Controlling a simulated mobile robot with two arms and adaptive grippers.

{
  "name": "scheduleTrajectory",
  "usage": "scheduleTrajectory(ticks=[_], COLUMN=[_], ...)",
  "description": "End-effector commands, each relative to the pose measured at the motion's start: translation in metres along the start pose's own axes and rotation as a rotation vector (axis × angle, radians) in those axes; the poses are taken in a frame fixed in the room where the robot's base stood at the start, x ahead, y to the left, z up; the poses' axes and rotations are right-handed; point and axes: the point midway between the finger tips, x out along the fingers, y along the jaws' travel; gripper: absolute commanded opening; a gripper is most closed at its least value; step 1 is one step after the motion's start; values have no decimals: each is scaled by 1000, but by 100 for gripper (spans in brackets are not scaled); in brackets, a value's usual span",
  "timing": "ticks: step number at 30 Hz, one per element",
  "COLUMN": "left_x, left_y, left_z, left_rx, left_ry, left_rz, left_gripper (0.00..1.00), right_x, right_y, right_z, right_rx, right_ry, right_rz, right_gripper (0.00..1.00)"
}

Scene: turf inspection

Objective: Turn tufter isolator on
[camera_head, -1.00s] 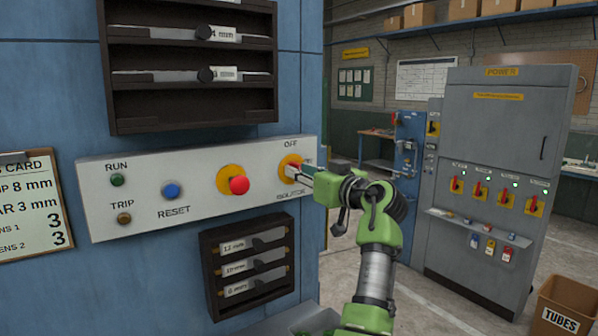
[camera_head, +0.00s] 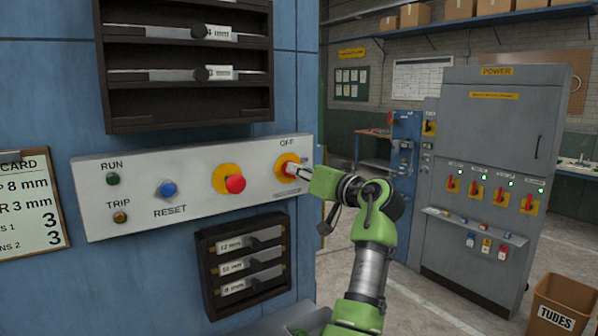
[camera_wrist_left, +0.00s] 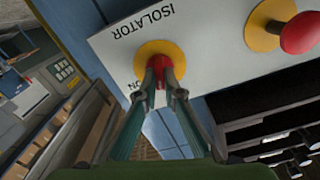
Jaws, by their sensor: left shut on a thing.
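The tufter isolator is a red rotary handle (camera_wrist_left: 160,84) on a round yellow plate (camera_head: 285,161) at the right end of the pale control panel (camera_head: 200,205). OFF is printed above it in the head view. In the left wrist view the picture is turned over, with ISOLATOR and part of ON printed beside the yellow plate. My left gripper (camera_wrist_left: 161,92) has its two fingers closed on either side of the red handle. In the head view the gripper (camera_head: 299,171) hides most of the handle, so its exact angle is unclear. My right gripper is out of view.
A red emergency button (camera_head: 235,184) on yellow, a blue reset button (camera_head: 168,189) and RUN and TRIP lamps share the panel. A dark rack (camera_head: 245,265) hangs below, close to my arm. A grey power cabinet (camera_head: 490,180) stands at back right, with open floor before it.

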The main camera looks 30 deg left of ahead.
Motion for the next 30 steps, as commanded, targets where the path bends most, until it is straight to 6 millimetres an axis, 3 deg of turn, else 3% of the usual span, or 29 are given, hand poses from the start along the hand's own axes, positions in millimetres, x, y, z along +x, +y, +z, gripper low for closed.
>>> scheduleTrajectory(ticks=[30], left_x=[2], left_y=[0], left_z=[-3], left_rx=[956], left_ry=[2], left_rz=[-7], left_gripper=[0], right_x=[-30], right_y=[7], right_z=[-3], right_rx=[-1], right_ry=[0], right_rz=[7], right_gripper=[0])
